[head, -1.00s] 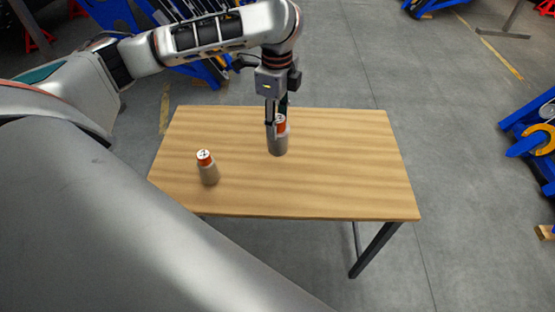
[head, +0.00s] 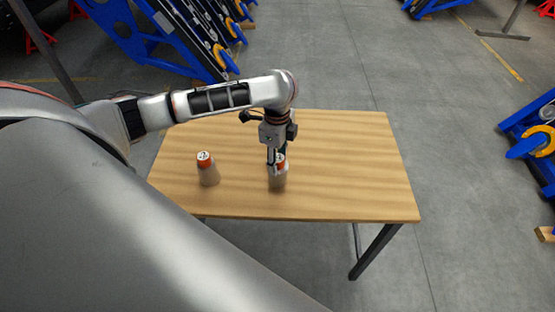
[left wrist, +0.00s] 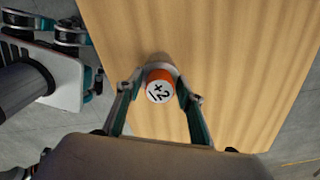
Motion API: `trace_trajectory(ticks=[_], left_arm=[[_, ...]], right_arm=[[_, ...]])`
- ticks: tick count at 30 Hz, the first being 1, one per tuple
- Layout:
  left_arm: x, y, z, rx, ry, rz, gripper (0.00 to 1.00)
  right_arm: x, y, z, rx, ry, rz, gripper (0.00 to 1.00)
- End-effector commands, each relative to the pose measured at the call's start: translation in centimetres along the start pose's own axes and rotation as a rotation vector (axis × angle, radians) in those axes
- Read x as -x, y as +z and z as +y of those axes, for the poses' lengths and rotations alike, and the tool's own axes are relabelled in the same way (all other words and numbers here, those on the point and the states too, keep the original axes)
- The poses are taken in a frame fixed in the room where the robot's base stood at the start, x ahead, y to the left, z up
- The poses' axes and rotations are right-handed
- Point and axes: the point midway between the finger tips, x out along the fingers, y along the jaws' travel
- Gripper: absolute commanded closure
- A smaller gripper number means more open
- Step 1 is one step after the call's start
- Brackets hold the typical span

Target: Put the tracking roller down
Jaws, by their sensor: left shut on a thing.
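The tracking roller (head: 278,180) is a grey cylinder with an orange band and a white, black-marked top. My left gripper (head: 276,160) points down from above and is shut on its upper part. In the left wrist view the roller's marked top (left wrist: 160,87) sits between the two fingers of my gripper (left wrist: 160,95). The roller is upright over the wooden table (head: 345,165), near its front edge. I cannot tell whether its base touches the wood. My right gripper is not in view.
A second, similar roller (head: 208,172) stands upright on the table to the left of the held one. The right half of the table is bare. Blue racks (head: 150,40) stand behind the table at the left, and another blue frame (head: 535,135) stands at the far right.

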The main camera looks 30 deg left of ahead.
Motion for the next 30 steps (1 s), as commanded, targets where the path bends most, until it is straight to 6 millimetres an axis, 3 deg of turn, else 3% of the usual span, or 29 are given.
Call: trace_trajectory(ticks=[8, 9, 10, 23, 30], left_arm=[[0.0, 0.0, -0.1, 0.000, -0.002, 0.001, 0.92], [-0.1, 0.0, 0.0, 0.000, -0.001, 0.000, 0.55], [-0.1, 0.0, 0.0, 0.000, -0.001, 0.000, 0.48], [0.4, 0.0, -0.1, 0.000, -0.002, 0.001, 0.46], [4.3, 0.0, -0.3, -0.001, -0.007, 0.000, 0.46]], right_arm=[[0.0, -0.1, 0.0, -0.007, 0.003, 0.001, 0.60], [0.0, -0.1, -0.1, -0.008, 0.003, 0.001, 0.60], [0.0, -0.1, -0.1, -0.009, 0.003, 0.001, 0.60], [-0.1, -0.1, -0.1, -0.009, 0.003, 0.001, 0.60], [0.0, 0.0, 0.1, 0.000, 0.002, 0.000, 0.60]])
